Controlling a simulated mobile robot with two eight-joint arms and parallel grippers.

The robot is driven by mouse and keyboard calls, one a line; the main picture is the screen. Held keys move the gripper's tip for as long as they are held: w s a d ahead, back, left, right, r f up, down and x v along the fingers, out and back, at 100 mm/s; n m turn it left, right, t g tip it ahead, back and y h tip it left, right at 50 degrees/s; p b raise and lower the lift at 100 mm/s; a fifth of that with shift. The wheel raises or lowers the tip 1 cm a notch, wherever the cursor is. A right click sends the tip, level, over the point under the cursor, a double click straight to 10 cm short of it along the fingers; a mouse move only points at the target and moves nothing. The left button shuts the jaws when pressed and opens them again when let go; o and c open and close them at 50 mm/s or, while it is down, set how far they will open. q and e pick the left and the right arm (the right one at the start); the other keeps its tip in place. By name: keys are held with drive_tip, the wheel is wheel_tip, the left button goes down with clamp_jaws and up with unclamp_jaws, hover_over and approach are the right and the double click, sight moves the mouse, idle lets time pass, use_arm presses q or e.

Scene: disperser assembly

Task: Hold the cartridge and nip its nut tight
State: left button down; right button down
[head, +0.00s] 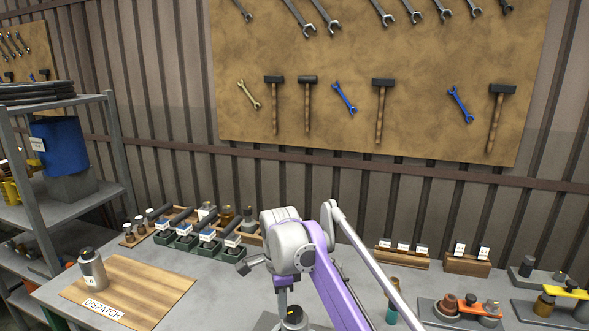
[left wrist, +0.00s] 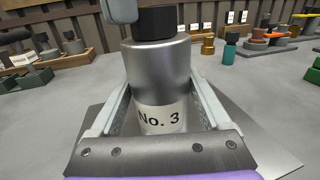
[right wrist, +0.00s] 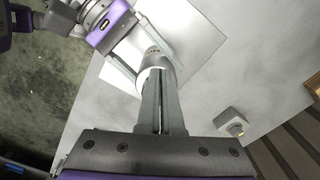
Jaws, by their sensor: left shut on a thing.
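The cartridge (left wrist: 157,75) is a silver cylinder labelled No. 3 with a black nut (left wrist: 155,22) on top. My left gripper (left wrist: 158,85) is shut around its body and holds it upright. In the head view only the cartridge's dark top (head: 293,316) shows at the bottom edge, below my right arm. My right gripper (right wrist: 160,80) has its fingers together, with nothing visible between them. Its tips are at the cartridge's top; in the left wrist view a grey fingertip (left wrist: 120,9) lies beside the nut's left side. Whether they touch cannot be told.
A wooden DISPATCH board (head: 150,291) with a silver canister (head: 92,269) is at the left. Green trays (head: 209,247) and wooden racks stand behind. Several fixtures (head: 460,314) stand at the right. The grey bench between board and arm is clear.

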drive_tip(key=shift+a+r, duration=0.1)
drive_tip(key=shift+a, duration=0.1)
drive_tip(key=shift+s+a+r, duration=0.1)
drive_tip(key=shift+r, duration=2.85)
drive_tip(key=shift+r, duration=0.1)
wheel_tip(320, 180, down, 6)
drive_tip(key=shift+s, duration=0.25)
drive_tip(key=shift+w+d, duration=0.15)
drive_tip(key=shift+d, duration=0.4)
drive_tip(key=shift+w+d, duration=0.1)
drive_tip(key=shift+w, duration=0.15)
